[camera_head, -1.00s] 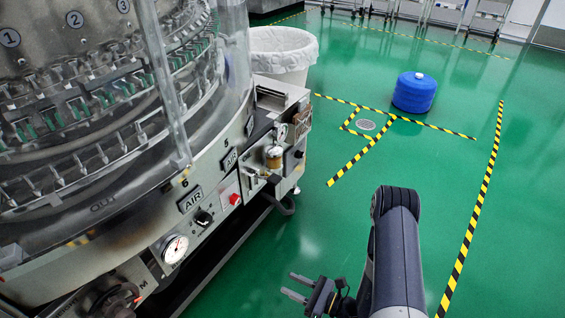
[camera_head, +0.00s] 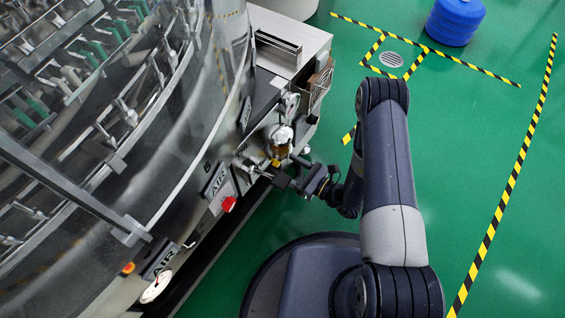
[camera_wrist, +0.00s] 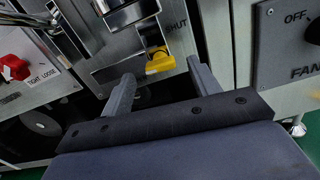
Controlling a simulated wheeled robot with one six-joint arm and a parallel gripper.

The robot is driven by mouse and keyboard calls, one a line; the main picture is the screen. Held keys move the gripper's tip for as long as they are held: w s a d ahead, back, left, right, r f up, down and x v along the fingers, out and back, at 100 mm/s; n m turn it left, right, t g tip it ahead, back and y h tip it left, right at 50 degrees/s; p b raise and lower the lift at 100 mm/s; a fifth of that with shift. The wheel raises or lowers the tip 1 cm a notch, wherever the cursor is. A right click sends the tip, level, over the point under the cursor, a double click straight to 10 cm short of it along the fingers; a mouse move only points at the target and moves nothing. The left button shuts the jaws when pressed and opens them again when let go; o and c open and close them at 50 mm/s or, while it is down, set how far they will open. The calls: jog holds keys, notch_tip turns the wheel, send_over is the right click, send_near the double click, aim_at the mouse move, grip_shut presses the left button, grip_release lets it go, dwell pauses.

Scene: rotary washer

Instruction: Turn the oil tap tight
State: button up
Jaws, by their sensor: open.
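A small yellow tap handle (camera_wrist: 160,61) sits under a metal fitting, beside the word SHUT, in the wrist view. In the head view, an amber oil cup with a pale top (camera_head: 281,138) is on the machine's side. My gripper (camera_wrist: 158,72) is open and empty, its two fingers pointing at the panel. The yellow handle appears between the fingertips, near their ends; I cannot tell whether they touch it. In the head view my gripper (camera_head: 262,173) is just below the oil cup and partly hides that spot.
A red knob (camera_wrist: 14,68) marked TIGHT and LOOSE is on the left; it also shows in the head view (camera_head: 228,204). A FAN switch panel (camera_wrist: 290,45) stands close on the right. The curved machine wall fills the left.

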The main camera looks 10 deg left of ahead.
jog(key=shift+x, duration=1.55)
jog(key=shift+c, duration=0.2)
jog(key=c, duration=0.9)
